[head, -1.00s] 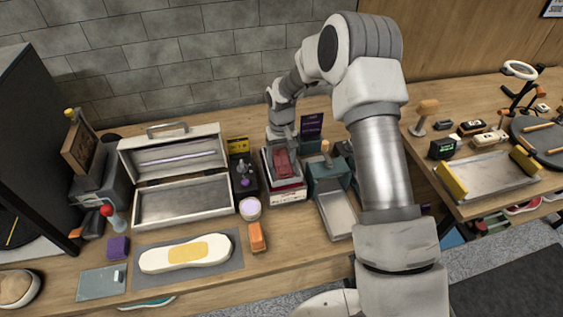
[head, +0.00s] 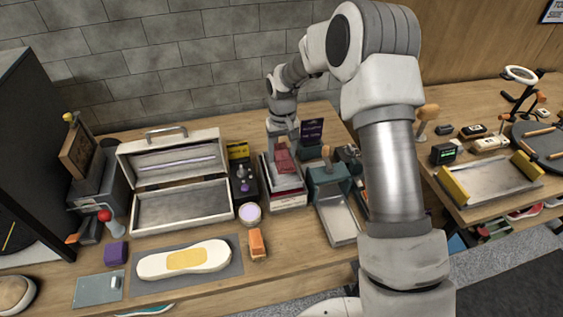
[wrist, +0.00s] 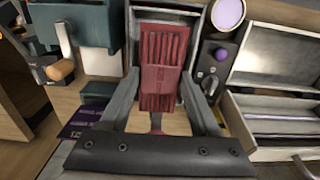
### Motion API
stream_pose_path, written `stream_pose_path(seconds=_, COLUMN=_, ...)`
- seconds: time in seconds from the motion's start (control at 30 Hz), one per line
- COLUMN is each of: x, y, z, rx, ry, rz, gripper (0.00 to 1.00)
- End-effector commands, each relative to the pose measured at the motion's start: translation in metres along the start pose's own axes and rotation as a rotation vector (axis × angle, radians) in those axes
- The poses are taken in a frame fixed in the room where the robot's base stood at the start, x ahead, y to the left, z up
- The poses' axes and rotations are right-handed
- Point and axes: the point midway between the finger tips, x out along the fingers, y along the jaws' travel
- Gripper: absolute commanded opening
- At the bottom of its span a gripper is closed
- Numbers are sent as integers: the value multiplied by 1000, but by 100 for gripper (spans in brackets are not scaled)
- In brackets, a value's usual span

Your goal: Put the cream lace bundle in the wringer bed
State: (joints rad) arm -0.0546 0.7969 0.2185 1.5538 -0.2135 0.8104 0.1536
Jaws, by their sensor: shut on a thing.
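My gripper (wrist: 160,88) is shut on a dark red ribbed bundle (wrist: 160,62), with one finger along each side of it. In the head view my gripper (head: 283,142) holds the red bundle (head: 285,160) tilted over a narrow light box (head: 287,202), where more dark red shows beneath it. I cannot make out a cream lace bundle in either view. A teal device with a wooden handle and a grey metal tray (head: 338,222), probably the wringer and its bed, stands just right of the box. Its teal body (wrist: 85,22) shows at upper left in the wrist view.
An open metal case (head: 180,207) stands on the left, with a dark stand holding a purple knob (head: 245,187) between it and the box. A round lilac-topped jar (head: 250,214) and an orange block (head: 257,243) are in front. The grey tray looks empty.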

Motion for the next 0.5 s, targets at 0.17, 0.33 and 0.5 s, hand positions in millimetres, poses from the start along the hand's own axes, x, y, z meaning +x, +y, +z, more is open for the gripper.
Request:
stream_pose_path(seconds=0.17, x=-22, y=39, z=22, rx=8, ry=-1, rz=3, gripper=2)
stream_pose_path(seconds=0.33, x=-43, y=69, z=41, rx=8, ry=-1, rz=2, gripper=2)
stream_pose_path(seconds=0.5, x=-58, y=89, z=53, rx=6, ry=-2, rz=2, gripper=2)
